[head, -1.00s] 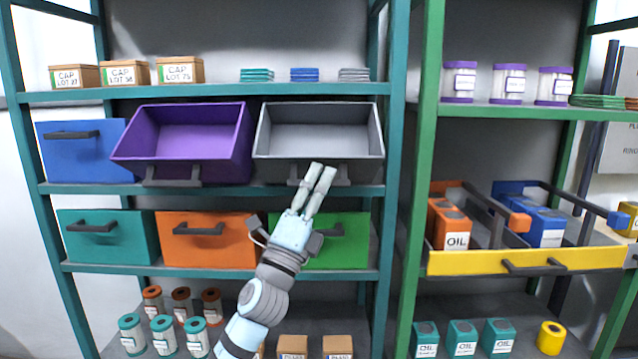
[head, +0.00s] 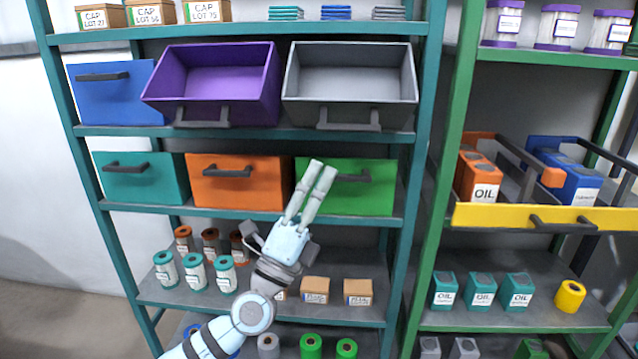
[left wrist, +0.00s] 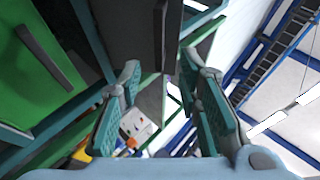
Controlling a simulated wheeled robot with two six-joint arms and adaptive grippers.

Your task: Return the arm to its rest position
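My left arm reaches up from the bottom of the head view. Its left gripper (head: 322,168) points upward in front of the green drawer (head: 372,190), with its two fingers slightly apart. In the left wrist view the same gripper (left wrist: 165,90) shows its teal finger pads apart, with nothing between them. I cannot tell whether the gripper touches the drawer in the head view. My right gripper is not in view.
A purple bin (head: 213,84) and a grey bin (head: 350,84) tilt out above my gripper. An orange drawer (head: 238,184) is beside the green one. A yellow-fronted tray (head: 520,217) juts from the right rack. Small boxes and cylinders stand on lower shelves.

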